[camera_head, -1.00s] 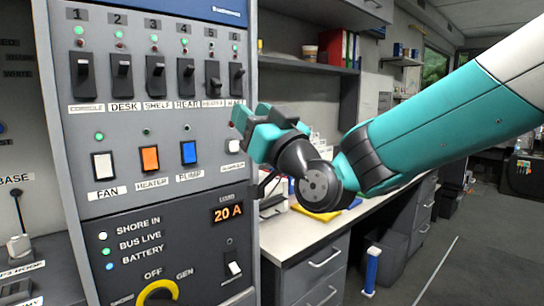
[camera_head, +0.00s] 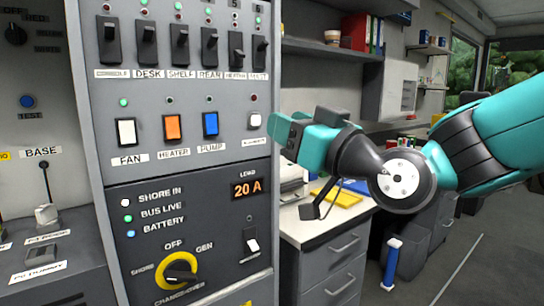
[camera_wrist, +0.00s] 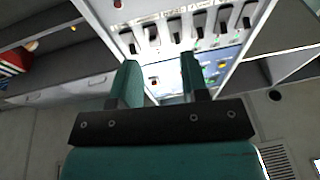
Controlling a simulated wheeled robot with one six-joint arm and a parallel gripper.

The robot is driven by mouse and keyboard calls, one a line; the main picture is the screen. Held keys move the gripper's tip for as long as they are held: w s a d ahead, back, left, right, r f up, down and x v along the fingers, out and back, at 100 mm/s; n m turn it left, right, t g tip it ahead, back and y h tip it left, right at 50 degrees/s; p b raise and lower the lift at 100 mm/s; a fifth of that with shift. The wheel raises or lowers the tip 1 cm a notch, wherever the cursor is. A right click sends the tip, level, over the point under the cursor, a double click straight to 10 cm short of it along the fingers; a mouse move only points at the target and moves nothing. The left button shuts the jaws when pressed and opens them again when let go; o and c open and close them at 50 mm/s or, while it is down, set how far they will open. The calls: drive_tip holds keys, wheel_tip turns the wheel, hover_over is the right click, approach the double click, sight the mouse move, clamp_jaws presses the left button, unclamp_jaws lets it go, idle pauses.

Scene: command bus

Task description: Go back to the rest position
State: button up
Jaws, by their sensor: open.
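My gripper (camera_head: 290,134) is at the right edge of the grey switch panel (camera_head: 190,85), next to the white rocker at the end of the fan row. In the wrist view its two teal fingers (camera_wrist: 160,85) are apart with nothing between them. Whether a finger touches the panel cannot be told. The panel carries a row of black toggles (camera_head: 148,45), a white fan rocker (camera_head: 126,132), an orange heater rocker (camera_head: 172,128) and a blue pump rocker (camera_head: 210,124). The yellow changeover knob (camera_head: 178,270) is below. The load display (camera_head: 247,189) reads 20 A.
A shelf (camera_head: 330,48) hangs above. A blue cylinder (camera_head: 391,263) stands on the floor. Open floor (camera_head: 480,270) lies at the lower right.

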drive_tip(key=s+d+f+g+h, duration=0.4)
drive_tip(key=s+f+g, duration=0.4)
drive_tip(key=s+f, duration=0.2)
drive_tip(key=s+d+f+g+h, duration=0.5)
drive_tip(key=s+f+g, duration=0.2)
drive_tip(key=s+f, duration=0.3)
wheel_tip(320, 180, up, 15)
drive_tip(key=s+g+p, duration=0.1)
drive_tip(key=s+p, duration=0.1)
drive_tip(key=p, duration=1.3)
drive_tip(key=shift+d+m, duration=0.35)
drive_tip(key=shift+m, duration=0.05)
